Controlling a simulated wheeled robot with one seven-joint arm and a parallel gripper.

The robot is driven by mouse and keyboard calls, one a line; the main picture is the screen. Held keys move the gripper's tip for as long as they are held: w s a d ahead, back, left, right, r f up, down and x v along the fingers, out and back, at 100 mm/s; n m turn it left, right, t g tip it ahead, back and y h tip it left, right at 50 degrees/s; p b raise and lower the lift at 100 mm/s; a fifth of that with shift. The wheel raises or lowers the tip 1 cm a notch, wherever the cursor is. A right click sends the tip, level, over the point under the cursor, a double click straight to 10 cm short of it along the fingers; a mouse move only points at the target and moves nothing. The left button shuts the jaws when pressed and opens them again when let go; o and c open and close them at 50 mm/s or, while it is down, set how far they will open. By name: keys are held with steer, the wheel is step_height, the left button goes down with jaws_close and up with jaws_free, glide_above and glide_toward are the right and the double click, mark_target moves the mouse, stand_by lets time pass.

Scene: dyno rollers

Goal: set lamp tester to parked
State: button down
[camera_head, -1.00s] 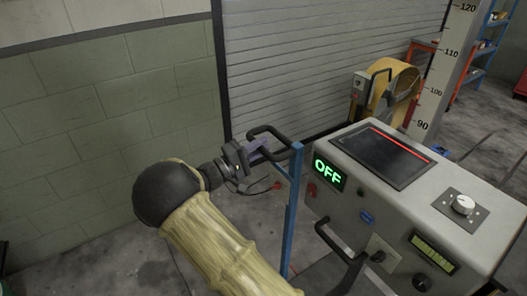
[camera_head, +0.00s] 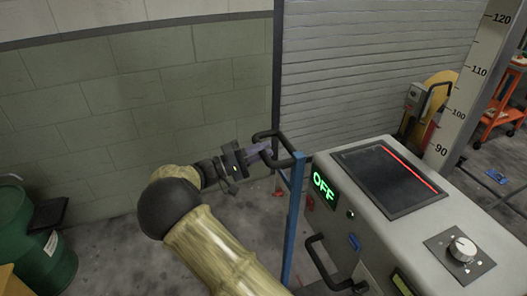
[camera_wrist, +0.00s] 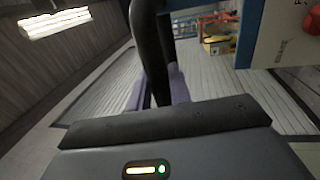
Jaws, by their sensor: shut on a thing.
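My gripper (camera_head: 262,151) is shut on a black bar handle (camera_head: 284,142) at the top of a thin blue post (camera_head: 294,215). In the wrist view the black handle (camera_wrist: 146,50) runs between the purple-grey fingers. The post stands close beside a grey console (camera_head: 330,158). I cannot tell for sure which of these is the lamp tester.
A green barrel (camera_head: 45,245) stands at the lower left by the block wall (camera_head: 150,110). A yellow reel (camera_head: 440,92) and an orange cart (camera_head: 500,105) stand at the back right. Some floor (camera_head: 120,255) left of my arm is clear.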

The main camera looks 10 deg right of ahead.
steer(key=shift+a, duration=0.1)
steer(key=c, duration=1.3)
jaws_free()
steer(key=shift+a, duration=0.2)
steer(key=b+v, duration=0.1)
steer(key=v, duration=1.6)
steer(key=shift+s+b, duration=0.15)
steer(key=shift+b, duration=0.15)
jaws_close()
steer(key=p+x, duration=0.1)
steer(key=x, duration=1.5)
steer(key=shift+w+d+r+p, duration=0.1)
steer(key=shift+w+d+p, duration=0.15)
steer(key=shift+p, duration=0.05)
steer(key=shift+a, duration=0.1)
